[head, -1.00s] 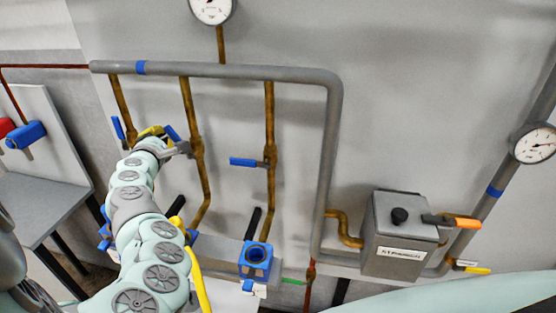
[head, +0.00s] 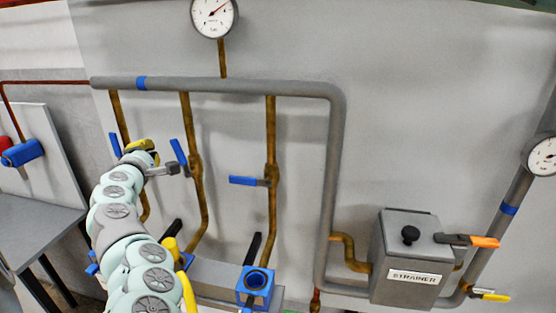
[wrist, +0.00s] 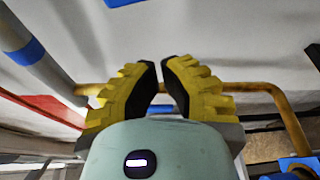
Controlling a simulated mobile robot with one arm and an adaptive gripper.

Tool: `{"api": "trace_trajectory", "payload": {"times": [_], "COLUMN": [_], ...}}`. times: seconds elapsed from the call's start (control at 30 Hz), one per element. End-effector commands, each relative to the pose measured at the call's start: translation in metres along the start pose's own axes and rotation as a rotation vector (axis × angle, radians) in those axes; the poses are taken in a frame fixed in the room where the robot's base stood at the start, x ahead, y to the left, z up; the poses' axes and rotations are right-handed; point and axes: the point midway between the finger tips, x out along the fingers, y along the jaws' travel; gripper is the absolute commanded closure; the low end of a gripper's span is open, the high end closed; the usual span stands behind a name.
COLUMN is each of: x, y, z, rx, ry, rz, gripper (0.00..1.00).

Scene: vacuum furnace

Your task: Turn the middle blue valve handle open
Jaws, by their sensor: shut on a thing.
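The middle blue valve handle (head: 178,151) sits on the middle brass pipe (head: 196,178) in the head view. It stands steeply, its top leaning left, roughly along the pipe. My gripper (head: 150,152) is to its left, in front of the left brass pipe, with a small gap between gripper and handle. In the wrist view my gripper's yellow fingers (wrist: 160,83) are nearly together, across a brass pipe (wrist: 250,88). What is between their pads is hidden. A blue piece (wrist: 122,3) at the top edge is probably the middle handle.
The left blue handle (head: 115,145) stands upright close behind my gripper. The right blue handle (head: 242,181) lies level. A grey pipe (head: 235,86) runs above. Blue valve bodies (head: 255,286) stand below, and the strainer box (head: 405,258) is at the right. Wall between the pipes is clear.

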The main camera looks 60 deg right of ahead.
Motion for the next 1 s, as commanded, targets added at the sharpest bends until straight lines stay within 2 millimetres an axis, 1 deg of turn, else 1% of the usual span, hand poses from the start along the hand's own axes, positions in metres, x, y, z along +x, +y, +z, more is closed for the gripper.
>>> {"api": "trace_trajectory", "payload": {"times": [0.07,0.8,1.0], "x": [-0.007,-0.077,-0.091], "y": [0.001,0.0,0.002], "z": [0.004,0.005,0.005], "rx": [-0.003,-0.003,-0.003], "ry": [-0.005,-0.007,-0.007], "rz": [0.003,-0.001,0.0], "gripper": [1.0,1.0,1.0]}}
